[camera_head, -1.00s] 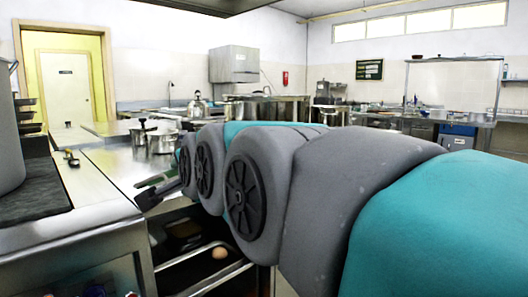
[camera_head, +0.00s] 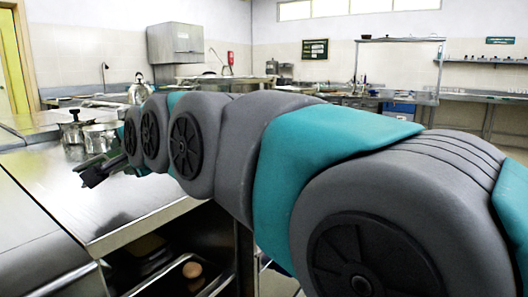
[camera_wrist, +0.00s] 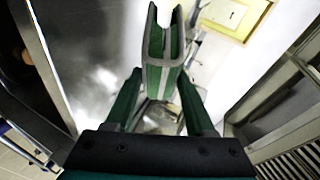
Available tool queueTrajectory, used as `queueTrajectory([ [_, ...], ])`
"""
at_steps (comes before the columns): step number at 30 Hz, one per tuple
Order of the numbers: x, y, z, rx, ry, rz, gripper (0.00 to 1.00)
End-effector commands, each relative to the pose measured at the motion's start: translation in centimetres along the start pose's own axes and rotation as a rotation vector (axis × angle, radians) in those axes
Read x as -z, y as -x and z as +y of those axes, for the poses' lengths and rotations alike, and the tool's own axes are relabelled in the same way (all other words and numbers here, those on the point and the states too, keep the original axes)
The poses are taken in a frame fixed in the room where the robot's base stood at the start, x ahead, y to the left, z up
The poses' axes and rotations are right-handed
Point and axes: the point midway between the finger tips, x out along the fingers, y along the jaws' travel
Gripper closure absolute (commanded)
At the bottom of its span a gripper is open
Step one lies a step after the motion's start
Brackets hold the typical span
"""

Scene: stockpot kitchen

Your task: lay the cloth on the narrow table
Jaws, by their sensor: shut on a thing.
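My gripper (camera_head: 88,172) is at the far end of my outstretched arm, over the steel counter (camera_head: 130,208) at left in the head view. In the wrist view my gripper (camera_wrist: 164,82) is shut on a green, folded-looking piece with pale grey edges, which I take to be the cloth (camera_wrist: 158,75). In the head view the cloth is too small to tell from the fingers. I cannot tell which surface is the narrow table.
A lidded pot (camera_head: 75,130) and another steel pot (camera_head: 101,137) stand on the counter near my gripper. A kettle (camera_head: 139,90) is behind. An open shelf under the counter holds a round tan item (camera_head: 192,270). Counters line the far wall.

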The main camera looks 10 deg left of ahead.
Motion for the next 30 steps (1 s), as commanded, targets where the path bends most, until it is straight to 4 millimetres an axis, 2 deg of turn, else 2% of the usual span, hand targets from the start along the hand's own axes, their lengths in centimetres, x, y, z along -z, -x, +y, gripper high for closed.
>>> queueTrajectory([
  [6,4.3,-3.4,0.1,0.001,-0.003,0.0,1.0],
  [13,7.4,-5.9,0.2,0.003,-0.002,0.0,1.0],
  [19,8.0,-6.4,0.7,0.001,0.001,0.001,1.0],
  [25,7.4,-7.1,2.8,-0.003,-0.001,-0.002,1.0],
  [30,7.2,-7.5,3.6,0.001,0.001,0.0,1.0],
])
